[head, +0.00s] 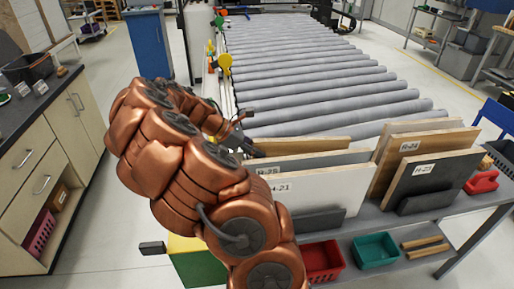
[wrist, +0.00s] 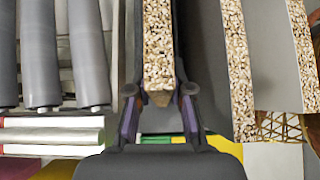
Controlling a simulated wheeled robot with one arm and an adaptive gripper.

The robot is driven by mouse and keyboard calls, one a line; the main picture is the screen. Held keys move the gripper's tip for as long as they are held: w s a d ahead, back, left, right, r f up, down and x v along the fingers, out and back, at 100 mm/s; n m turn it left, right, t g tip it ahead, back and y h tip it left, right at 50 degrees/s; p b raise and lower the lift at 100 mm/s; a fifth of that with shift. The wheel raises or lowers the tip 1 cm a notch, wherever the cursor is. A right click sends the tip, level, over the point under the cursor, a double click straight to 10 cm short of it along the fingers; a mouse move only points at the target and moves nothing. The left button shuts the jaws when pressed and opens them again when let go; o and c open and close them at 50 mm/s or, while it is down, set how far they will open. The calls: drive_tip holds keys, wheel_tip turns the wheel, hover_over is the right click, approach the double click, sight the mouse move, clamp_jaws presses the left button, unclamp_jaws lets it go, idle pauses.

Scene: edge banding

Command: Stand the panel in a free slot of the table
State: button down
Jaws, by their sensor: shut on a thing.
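In the wrist view, my gripper (wrist: 158,88) has its two fingers on either side of a panel (wrist: 157,45) with a speckled chipboard edge. The fingers are shut on it. In the head view my copper arm hides most of the gripper (head: 246,143), which is at the left end of the panel row. A tan panel (head: 305,145) at the back of that row appears to be the held one. The grey table (head: 375,222) carries the row, with dark slot holders (head: 312,221) in front. I cannot tell whether the held panel's lower edge touches the table.
Close by stand a grey panel (head: 335,160), a white panel (head: 320,188), a tan panel (head: 425,147) and a dark grey panel (head: 432,165). A roller conveyor (head: 310,75) lies behind. Red (head: 322,261) and teal (head: 375,250) bins are below. A cabinet (head: 45,150) stands left.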

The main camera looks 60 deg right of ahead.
drive_tip(key=shift+f, duration=0.15)
drive_tip(key=c, duration=1)
unclamp_jaws()
drive_tip(key=shift+o, duration=0.2)
drive_tip(key=v, duration=1.2)
